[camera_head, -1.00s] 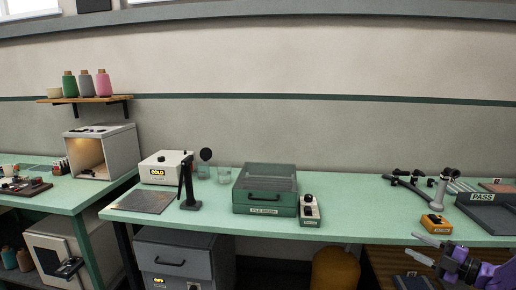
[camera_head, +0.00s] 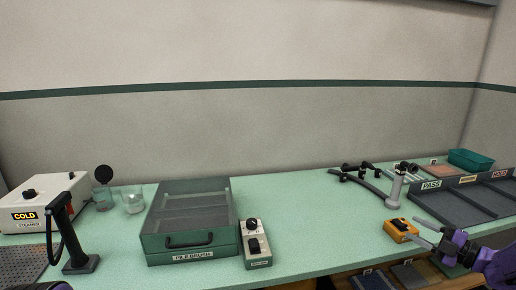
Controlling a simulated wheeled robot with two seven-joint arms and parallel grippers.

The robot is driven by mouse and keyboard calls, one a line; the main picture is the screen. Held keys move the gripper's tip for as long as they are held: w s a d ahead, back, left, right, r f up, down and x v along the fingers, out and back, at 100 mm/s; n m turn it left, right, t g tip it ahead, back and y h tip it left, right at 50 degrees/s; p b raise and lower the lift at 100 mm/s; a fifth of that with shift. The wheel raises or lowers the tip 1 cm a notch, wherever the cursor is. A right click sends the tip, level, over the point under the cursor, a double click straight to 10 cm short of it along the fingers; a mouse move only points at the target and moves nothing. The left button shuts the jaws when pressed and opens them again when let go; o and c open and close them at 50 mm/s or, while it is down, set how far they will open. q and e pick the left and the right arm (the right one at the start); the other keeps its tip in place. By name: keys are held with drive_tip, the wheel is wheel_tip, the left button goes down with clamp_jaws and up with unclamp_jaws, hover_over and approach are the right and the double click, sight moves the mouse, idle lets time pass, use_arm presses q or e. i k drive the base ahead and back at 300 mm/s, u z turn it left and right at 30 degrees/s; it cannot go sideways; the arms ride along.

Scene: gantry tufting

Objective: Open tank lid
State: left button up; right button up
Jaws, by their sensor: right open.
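The green tank marked PILE BRUSH (camera_head: 160,257) stands on the bench left of centre. Its lid (camera_head: 190,196) has a grey see-through panel and looks shut. A dark handle (camera_head: 189,242) runs along the tank's front, above the label. My right gripper (camera_head: 414,231) is at the lower right, its two grey fingers apart and pointing left. It is empty and well to the right of the tank. My left gripper does not show; only a small dark purplish part is at the bottom left edge.
A control box (camera_head: 256,246) with knobs stands close to the tank's right side. An orange box (camera_head: 398,230) is by my right fingertips. A white steamer (camera_head: 40,204), a black stand (camera_head: 80,262) and glass cups (camera_head: 132,201) are left. The bench between control box and orange box is clear.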

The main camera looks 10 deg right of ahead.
sight(104, 173)
drive_tip(key=u, duration=0.25)
drive_tip(key=i, duration=0.8)
drive_tip(key=u, duration=1.2)
drive_tip(key=i, duration=0.65)
drive_tip(key=u, duration=0.65)
